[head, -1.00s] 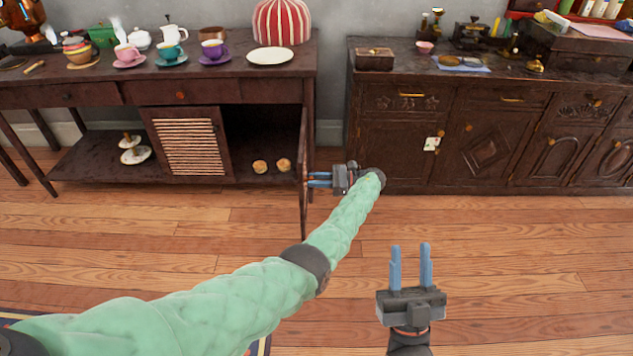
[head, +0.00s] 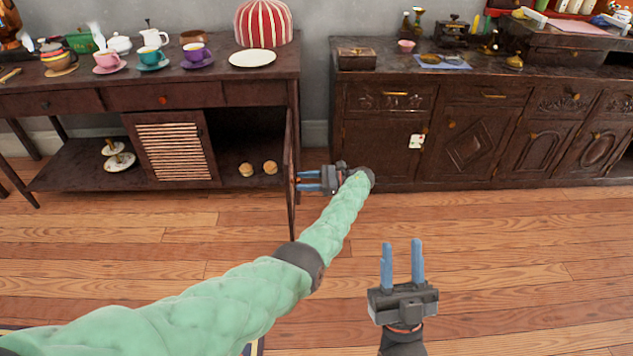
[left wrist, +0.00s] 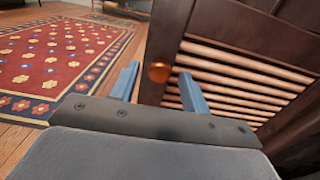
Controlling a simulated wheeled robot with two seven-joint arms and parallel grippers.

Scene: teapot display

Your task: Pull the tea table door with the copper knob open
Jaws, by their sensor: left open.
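The dark wooden tea table (head: 225,92) stands at the back left. Its right-hand door (head: 290,175) is swung out toward me and shows nearly edge-on in the head view. In the left wrist view the slatted door (left wrist: 235,75) carries a round copper knob (left wrist: 158,72). My left gripper (head: 300,181) is open, its blue fingers pointing left at the door's outer face. In the wrist view the knob appears between the two fingers (left wrist: 158,88); contact cannot be told. My right gripper (head: 402,265) is open and empty above the floor, away from the table.
A second slatted door (head: 175,150) and two small buns (head: 258,169) show in the table's lower part. Cups and a plate (head: 252,58) stand on top. A carved cabinet (head: 380,150) is close behind my left gripper.

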